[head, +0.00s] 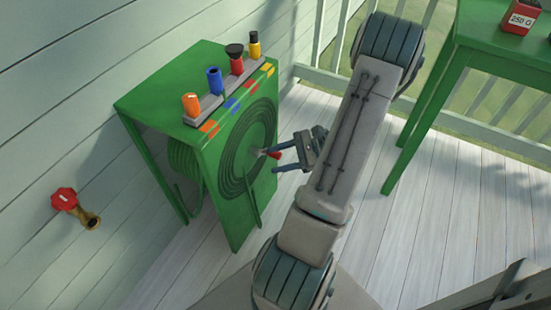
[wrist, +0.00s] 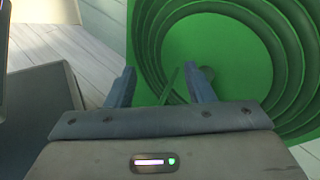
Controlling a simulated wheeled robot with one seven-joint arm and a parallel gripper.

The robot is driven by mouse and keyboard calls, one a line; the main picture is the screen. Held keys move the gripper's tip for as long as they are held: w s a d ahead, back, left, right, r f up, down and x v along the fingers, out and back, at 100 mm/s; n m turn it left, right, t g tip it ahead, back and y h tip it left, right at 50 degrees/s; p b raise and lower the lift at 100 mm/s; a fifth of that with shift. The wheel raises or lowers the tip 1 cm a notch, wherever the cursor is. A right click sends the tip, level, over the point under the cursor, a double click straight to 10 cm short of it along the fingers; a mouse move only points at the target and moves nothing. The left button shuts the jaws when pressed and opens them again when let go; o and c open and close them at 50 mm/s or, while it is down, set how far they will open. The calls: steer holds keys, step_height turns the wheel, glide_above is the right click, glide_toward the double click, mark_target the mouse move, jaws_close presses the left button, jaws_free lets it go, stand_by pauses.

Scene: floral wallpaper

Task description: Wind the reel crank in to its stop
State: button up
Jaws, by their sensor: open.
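The green hose reel (head: 233,160) is set in the side of a green cabinet (head: 150,88). Its concentric rings also fill the upper right of the wrist view (wrist: 292,45). A small crank with a red handle (head: 275,154) shows near the reel's middle in the head view. My gripper (head: 273,159) is open, its two dark blue fingers pointing at the reel on either side of the red handle. In the wrist view my gripper (wrist: 160,72) has a thin green bar (wrist: 170,86) between its fingers. No red handle shows there, and contact cannot be told.
Orange, blue, red and yellow items (head: 236,62) stand on the grey strip on the cabinet. A red valve (head: 64,198) juts from the wall at left. A green table (head: 480,40) with a red weight (head: 522,17) stands at right. Plank floor is clear between them.

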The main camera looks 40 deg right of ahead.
mark_target(281, 157)
steer(key=s+d+f+m+t+h+b, duration=0.2)
steer(key=s+d+f+m+t+h, duration=0.3)
steer(key=d+f+m+t, duration=0.45)
steer(key=shift+g, duration=0.45)
steer(key=b+x, duration=0.1)
steer(key=x, duration=0.3)
steer(key=b+x, duration=0.1)
steer(key=x, duration=0.4)
steer(key=d+b+x, duration=0.1)
steer(key=x, duration=0.3)
steer(key=shift+w+f, duration=0.2)
steer(key=shift+w, duration=0.2)
jaws_close()
